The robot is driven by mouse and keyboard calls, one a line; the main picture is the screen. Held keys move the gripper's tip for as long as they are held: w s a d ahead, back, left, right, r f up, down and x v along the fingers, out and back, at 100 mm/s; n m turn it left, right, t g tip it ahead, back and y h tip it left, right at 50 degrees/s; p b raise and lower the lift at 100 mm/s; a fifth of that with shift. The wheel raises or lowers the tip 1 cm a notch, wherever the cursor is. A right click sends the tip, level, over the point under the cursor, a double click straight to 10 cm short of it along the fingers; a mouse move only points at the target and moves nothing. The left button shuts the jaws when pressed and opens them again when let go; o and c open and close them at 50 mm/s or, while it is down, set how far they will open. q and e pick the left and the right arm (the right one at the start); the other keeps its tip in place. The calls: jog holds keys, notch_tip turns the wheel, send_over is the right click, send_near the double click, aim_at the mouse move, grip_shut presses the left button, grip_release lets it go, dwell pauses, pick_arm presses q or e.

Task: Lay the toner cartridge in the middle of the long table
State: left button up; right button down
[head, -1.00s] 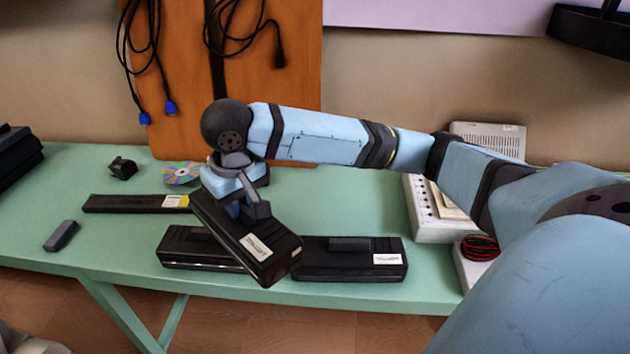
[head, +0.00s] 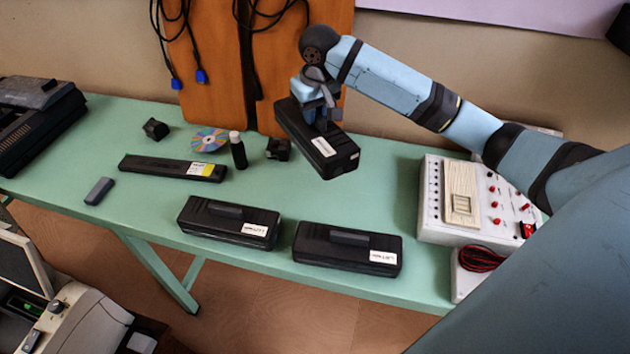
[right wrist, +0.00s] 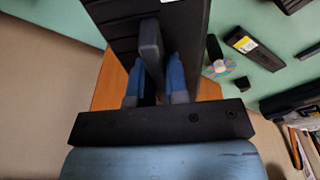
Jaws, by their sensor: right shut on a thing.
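A black toner cartridge (head: 318,143) with a white label hangs tilted in my right gripper (head: 322,112), above the back part of the long green table (head: 385,205). My right gripper is shut on the raised handle of this cartridge; the handle shows between the blue fingers (right wrist: 156,85) in the right wrist view. Two similar black cartridges lie on the table near its front edge: one at left (head: 228,222) and one at right (head: 347,248). My left gripper is not in view.
A flat black box (head: 172,168), a disc (head: 209,140), a small bottle (head: 238,150) and small black parts lie left of the held cartridge. A white switch panel (head: 445,215) stands at right. Green table shows clear below the held cartridge.

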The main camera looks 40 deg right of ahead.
jog(key=shift+w+d+f, duration=0.1)
jog(key=shift+f, duration=9.75)
jog(key=c, duration=1.3)
grip_release()
jog(key=shift+f, duration=0.15)
jog(key=shift+o, duration=0.9)
jog(key=r, duration=0.4)
jog(key=s+r, duration=0.1)
jog(key=r, duration=0.7)
jog(key=shift+s+r, duration=0.15)
jog(key=shift+s, duration=0.15)
